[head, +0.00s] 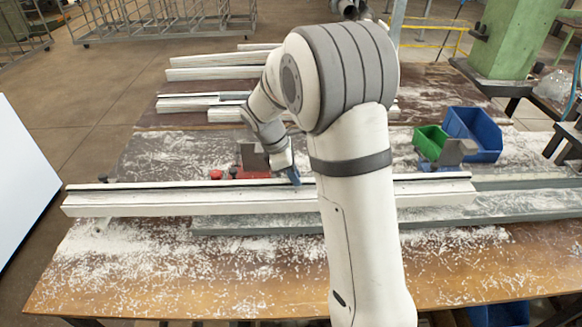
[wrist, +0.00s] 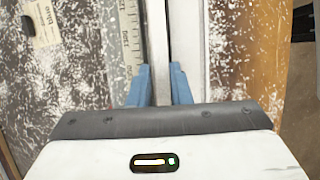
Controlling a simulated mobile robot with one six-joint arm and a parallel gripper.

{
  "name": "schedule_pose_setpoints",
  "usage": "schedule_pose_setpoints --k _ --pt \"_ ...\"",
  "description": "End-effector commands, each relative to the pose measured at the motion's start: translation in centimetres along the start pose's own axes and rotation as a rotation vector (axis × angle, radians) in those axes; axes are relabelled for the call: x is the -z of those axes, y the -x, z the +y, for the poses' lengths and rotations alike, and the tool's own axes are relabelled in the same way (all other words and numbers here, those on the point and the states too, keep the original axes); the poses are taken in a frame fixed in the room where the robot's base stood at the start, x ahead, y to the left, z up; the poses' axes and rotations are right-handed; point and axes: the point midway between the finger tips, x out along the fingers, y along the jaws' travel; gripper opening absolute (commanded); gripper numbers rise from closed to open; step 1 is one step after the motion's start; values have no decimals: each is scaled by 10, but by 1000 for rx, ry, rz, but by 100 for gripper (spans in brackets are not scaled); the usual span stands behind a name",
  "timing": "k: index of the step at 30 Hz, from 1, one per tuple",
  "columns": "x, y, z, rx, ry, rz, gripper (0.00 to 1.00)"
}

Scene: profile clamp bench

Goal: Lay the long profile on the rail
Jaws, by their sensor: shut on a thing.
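The long white profile (head: 150,203) has a dark slot along its top and lies crosswise in the head view. My gripper (head: 295,178) is shut on it near its middle. In the wrist view my blue fingers (wrist: 160,88) stand on either side of a narrow raised rib of the profile (wrist: 158,35). The grey-green rail (head: 520,212) shows below and to the right of the profile. The profile's left end sticks out past the rail's left end. My arm hides part of both. I cannot tell whether the profile touches the rail.
A red clamp (head: 237,173) with a grey block stands behind the profile. A grey clamp block (head: 456,150), a green bin (head: 430,142) and a blue bin (head: 472,133) are at right. Several white profiles (head: 215,73) lie at the back. White chips cover the wooden bench (head: 150,285).

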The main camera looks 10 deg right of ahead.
Motion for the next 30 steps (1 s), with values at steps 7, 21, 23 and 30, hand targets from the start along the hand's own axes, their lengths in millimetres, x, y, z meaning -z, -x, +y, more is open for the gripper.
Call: schedule_pose_setpoints --k 7,21,23,30 --pt "4 -12 0 -1 -2 0 0" --pt "15 -40 0 1 -1 -1 20" --pt "15 -40 0 1 -1 -1 24" --pt "15 -39 0 0 -2 0 40"
